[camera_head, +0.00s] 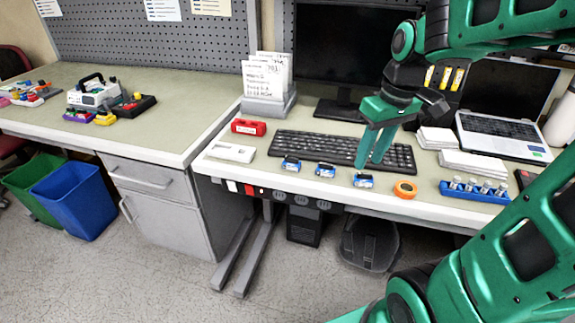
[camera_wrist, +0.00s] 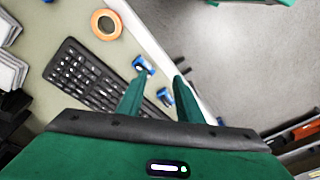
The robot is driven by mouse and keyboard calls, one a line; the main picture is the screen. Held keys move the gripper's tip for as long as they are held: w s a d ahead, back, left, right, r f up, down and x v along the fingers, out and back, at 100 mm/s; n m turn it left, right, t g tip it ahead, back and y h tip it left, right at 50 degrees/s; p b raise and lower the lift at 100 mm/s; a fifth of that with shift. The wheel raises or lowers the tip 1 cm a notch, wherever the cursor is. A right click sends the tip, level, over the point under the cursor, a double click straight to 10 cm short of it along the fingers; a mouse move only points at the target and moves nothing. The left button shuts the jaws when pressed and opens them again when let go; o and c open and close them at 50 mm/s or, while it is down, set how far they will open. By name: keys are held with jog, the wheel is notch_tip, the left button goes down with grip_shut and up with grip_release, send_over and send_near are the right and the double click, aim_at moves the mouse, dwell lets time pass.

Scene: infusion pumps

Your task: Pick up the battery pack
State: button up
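Three small blue-and-dark blocks, which look like battery packs, lie in a row along the desk's front edge: a left one (camera_head: 291,163), a middle one (camera_head: 325,170) and a right one (camera_head: 363,181). None is clearly marked as the task's battery pack. My gripper (camera_head: 368,162) points down just above and behind the right block, with its green fingers apart and nothing between them. In the wrist view my gripper (camera_wrist: 160,77) is open; the right block (camera_wrist: 142,65) shows by the left fingertip, and the middle block (camera_wrist: 165,97) is partly hidden between the fingers.
A black keyboard (camera_head: 335,150) lies behind the blocks. An orange tape roll (camera_head: 405,189) and a blue rack of cylinders (camera_head: 475,189) are to the right. A red block (camera_head: 248,127) and a white box (camera_head: 231,152) are to the left. A monitor (camera_head: 330,60) stands behind.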

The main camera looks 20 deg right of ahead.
jog(key=w+a+r+n+y, duration=0.1)
jog(key=w+a+n+y, duration=0.1)
jog(key=w+a+n, duration=0.9)
jog(key=m, duration=0.2)
send_over(293, 158)
jog(key=s+d, duration=0.1)
jog(key=shift+t, duration=0.4)
jog(key=f, duration=0.4)
jog(key=shift+s+d, duration=0.2)
jog(key=shift+m, duration=0.3)
jog(key=shift+x, duration=3.1)
jog(key=shift+d, duration=0.1)
jog(key=shift+c, duration=0.6)
grip_shut()
